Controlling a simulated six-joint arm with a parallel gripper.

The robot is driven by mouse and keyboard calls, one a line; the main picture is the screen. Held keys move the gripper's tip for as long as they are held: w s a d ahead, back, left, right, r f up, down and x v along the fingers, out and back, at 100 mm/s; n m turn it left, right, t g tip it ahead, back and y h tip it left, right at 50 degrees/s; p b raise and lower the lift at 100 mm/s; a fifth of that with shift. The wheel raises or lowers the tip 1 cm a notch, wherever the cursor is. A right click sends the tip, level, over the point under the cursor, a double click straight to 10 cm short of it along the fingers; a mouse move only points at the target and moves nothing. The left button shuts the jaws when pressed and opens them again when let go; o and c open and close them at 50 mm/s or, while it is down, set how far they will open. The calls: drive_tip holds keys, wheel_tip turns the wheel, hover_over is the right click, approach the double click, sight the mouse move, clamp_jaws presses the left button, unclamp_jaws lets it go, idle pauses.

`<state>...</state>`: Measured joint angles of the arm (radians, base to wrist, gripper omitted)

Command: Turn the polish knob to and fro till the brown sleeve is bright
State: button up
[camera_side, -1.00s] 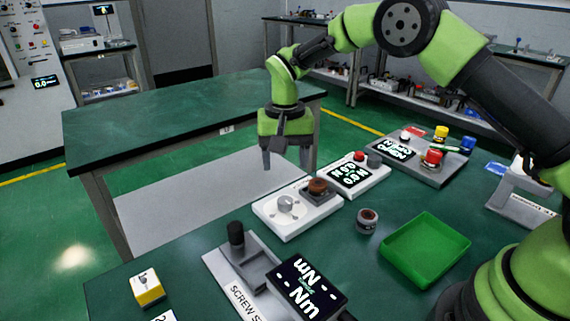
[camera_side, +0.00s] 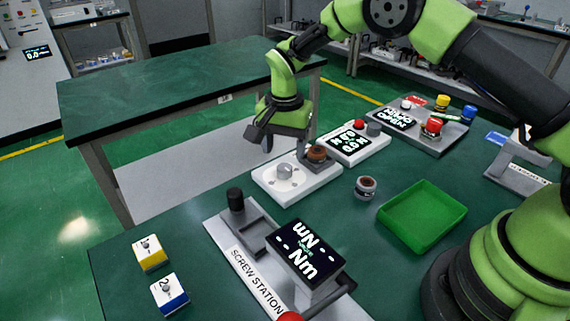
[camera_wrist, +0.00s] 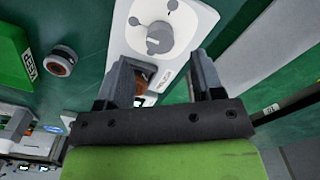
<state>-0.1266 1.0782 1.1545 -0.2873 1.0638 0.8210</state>
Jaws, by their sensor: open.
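The polish knob (camera_side: 285,171) is a grey round knob on a white box (camera_side: 268,184). The wrist view shows the knob (camera_wrist: 160,38) just beyond my fingertips. The brown sleeve (camera_side: 316,153) sits in a dark holder at the box's back right corner. In the wrist view the sleeve (camera_wrist: 145,76) is partly hidden behind my left finger. My gripper (camera_side: 284,146) is open and tilted, above the box. It holds nothing, and its fingertips (camera_wrist: 161,60) are apart from the knob.
A display box (camera_side: 352,142) with a red button stands behind the white box. A small round part (camera_side: 365,188) and a green tray (camera_side: 422,215) are to the right. The screw station (camera_side: 250,265) stands in front. Yellow (camera_side: 150,254) and blue (camera_side: 170,294) blocks lie front left.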

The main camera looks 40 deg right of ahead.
sight(284, 167)
wheel_tip(284, 167, down, 5)
drive_tip(key=shift+f, duration=0.15)
drive_tip(key=c, duration=0.9)
